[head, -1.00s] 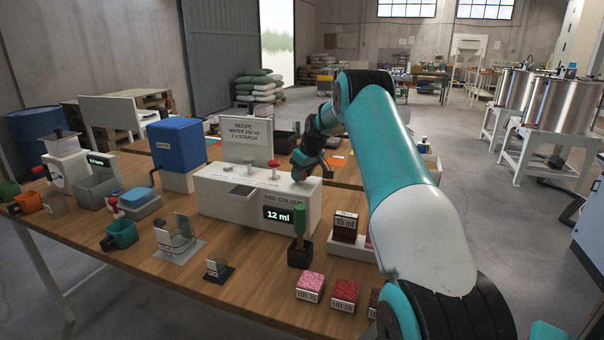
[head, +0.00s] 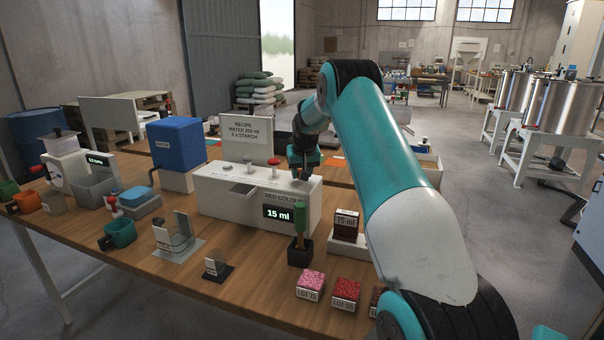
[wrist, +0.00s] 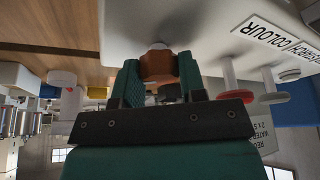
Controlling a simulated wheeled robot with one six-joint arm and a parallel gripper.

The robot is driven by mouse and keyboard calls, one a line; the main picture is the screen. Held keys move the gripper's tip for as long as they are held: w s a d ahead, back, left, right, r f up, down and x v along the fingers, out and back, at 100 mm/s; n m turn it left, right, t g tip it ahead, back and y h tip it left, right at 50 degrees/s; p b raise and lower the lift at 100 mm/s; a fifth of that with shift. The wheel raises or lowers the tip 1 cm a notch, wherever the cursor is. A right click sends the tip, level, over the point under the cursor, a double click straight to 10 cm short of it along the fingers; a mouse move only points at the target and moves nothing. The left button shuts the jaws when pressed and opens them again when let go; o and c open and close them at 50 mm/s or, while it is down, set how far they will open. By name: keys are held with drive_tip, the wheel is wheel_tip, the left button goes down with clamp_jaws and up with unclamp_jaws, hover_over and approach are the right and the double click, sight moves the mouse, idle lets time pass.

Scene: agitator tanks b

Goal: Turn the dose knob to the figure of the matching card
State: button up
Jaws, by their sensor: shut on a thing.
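The white red-colour dispenser (head: 222,204) stands on the table, and its display (head: 278,214) reads 15 ml. My gripper (head: 305,174) is over the right end of its top; in the wrist view my gripper (wrist: 158,75) has its green fingers shut on the brown dose knob (wrist: 157,64). In the head view the knob is hidden by the gripper. A dark red card (head: 346,220) marked 15 ml stands in a white holder right of the dispenser. Colour blocks with lot labels, one pink (head: 311,284) and one red (head: 345,292), lie in front.
A green-handled tool (head: 299,220) stands in a black holder near the dispenser's front right corner. A red button (head: 275,161) and a grey one rise from the dispenser's top. A blue tank (head: 176,143) and recipe sign (head: 246,138) stand behind.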

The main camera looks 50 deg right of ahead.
drive_tip(key=shift+w+m+g+h, duration=0.1)
drive_tip(key=shift+m+g+h, duration=0.25)
drive_tip(key=shift+m, duration=0.85)
drive_tip(key=shift+r+m, duration=0.1)
drive_tip(key=shift+m, duration=0.2)
drive_tip(key=o, duration=0.9)
drive_tip(key=b+v, duration=0.3)
drive_tip(key=v, duration=1.4)
drive_tip(key=shift+a+r, duration=0.1)
drive_tip(key=shift+a, duration=0.1)
